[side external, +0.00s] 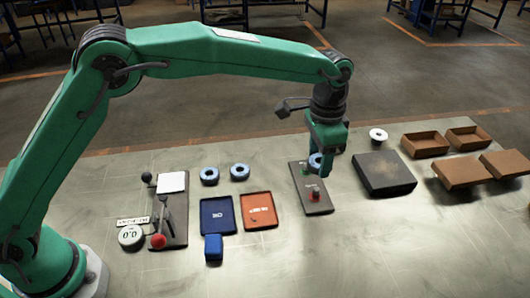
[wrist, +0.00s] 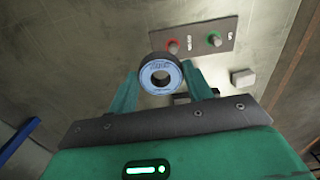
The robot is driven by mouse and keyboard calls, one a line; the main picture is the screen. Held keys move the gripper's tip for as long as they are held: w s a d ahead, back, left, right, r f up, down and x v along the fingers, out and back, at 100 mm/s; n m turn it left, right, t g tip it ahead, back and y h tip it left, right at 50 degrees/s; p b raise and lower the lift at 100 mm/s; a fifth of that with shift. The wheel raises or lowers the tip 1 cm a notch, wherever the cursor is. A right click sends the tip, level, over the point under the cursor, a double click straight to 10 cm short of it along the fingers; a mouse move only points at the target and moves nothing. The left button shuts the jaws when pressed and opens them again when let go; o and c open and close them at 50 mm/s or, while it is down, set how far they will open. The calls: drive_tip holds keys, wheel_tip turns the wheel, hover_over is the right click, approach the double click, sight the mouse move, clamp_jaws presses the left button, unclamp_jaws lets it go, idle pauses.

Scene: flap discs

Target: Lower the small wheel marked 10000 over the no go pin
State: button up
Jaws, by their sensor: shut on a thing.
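My gripper (side external: 327,168) is shut on a small dark wheel (side external: 315,160) with a pale blue face. In the wrist view the wheel (wrist: 152,86) sits between my fingertips (wrist: 172,90), its centre hole facing the camera; its printing is too small to read surely. The dark pin board (side external: 321,208) lies below my gripper and carries a red pin (side external: 315,195) and a green pin (side external: 306,171). In the wrist view the red pin (wrist: 172,46) and green pin (wrist: 213,39) stand beyond the wheel. The wheel is apart from both pins. The pin labels are unreadable.
A black block (side external: 385,175) and a white wheel (side external: 377,135) are right of the board, with several brown boxes (side external: 425,144) farther right. An orange tray (side external: 259,198), blue tray (side external: 217,205), blue block (side external: 213,247) and two blue wheels (side external: 240,172) are left. The front table is clear.

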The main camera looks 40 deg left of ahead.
idle(0.4)
hover_over(315, 189)
wheel_tip(315, 189, down, 5)
drive_tip(key=shift+f, duration=0.2)
drive_tip(key=shift+f, duration=0.2)
drive_tip(key=shift+f, duration=1.55)
drive_tip(key=shift+f, duration=0.9)
idle(1.7)
drive_tip(key=o, duration=1.4)
